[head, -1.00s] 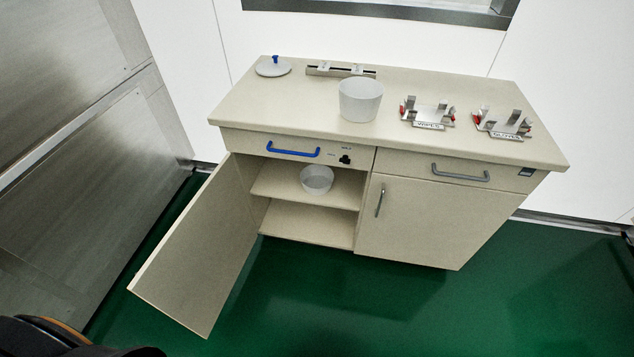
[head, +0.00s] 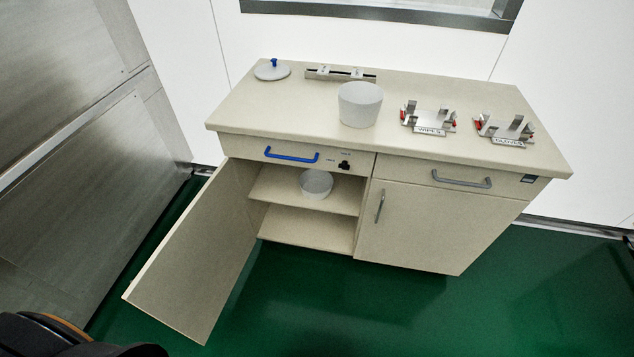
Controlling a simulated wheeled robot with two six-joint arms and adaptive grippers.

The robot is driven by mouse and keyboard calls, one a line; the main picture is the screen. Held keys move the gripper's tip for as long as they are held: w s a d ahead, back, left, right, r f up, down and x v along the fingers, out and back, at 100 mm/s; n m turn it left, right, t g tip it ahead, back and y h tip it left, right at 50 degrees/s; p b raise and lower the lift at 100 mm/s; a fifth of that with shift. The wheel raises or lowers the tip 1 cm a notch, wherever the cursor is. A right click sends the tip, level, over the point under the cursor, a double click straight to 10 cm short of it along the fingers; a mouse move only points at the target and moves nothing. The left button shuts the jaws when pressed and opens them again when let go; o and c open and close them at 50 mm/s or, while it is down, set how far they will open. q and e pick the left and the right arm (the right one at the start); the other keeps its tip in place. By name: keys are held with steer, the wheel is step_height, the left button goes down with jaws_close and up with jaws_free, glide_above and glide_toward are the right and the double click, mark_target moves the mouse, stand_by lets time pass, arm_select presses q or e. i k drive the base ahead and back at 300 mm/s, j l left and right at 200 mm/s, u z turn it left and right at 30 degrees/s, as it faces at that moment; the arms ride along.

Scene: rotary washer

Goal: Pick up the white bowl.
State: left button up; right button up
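A white bowl (head: 316,184) sits on the upper shelf inside the cabinet's open left compartment, below the drawer with the blue handle. A larger white tub (head: 360,105) stands upright on the countertop above and to the right of it. Neither gripper shows in the head view. Only a dark part of my own body is at the bottom left corner.
The cabinet's left door (head: 190,250) stands open toward me. The right door (head: 425,222) is shut. On the countertop (head: 270,110) are a lid with a blue knob (head: 271,70), a metal rail (head: 340,74) and two labelled metal holders (head: 428,118). Green floor in front is clear.

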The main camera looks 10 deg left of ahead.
mark_target(315, 184)
steer(key=i+l+u, duration=0.1)
steer(key=i+u, duration=0.2)
steer(key=i, duration=0.65)
